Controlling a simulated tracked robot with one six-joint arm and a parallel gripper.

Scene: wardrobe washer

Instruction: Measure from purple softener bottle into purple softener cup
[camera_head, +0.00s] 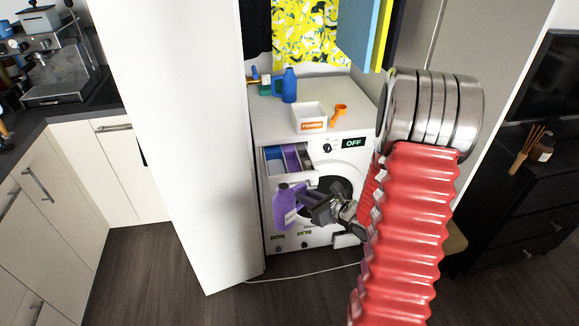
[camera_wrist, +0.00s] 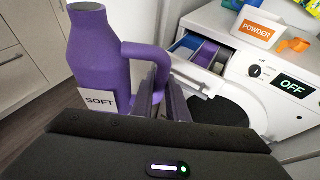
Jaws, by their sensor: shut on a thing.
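The purple softener bottle (camera_head: 286,205) is held in front of the washer, close to upright, below the open drawer. It fills the left of the wrist view (camera_wrist: 97,62), with a white "SOFT" label. My gripper (camera_head: 306,198) is shut on the bottle's handle; its fingers also show around the handle in the wrist view (camera_wrist: 158,82). The washer's detergent drawer (camera_head: 287,160) is pulled out, with blue and purple compartments. I cannot make out a separate purple softener cup in either view.
On the washer top stand a white box (camera_head: 309,115) labelled "POWDER", an orange scoop (camera_head: 339,112), a blue bottle (camera_head: 289,87) and a small teal item (camera_head: 265,88). The washer (camera_head: 357,160) reads OFF. A tall white panel (camera_head: 187,130) stands left.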

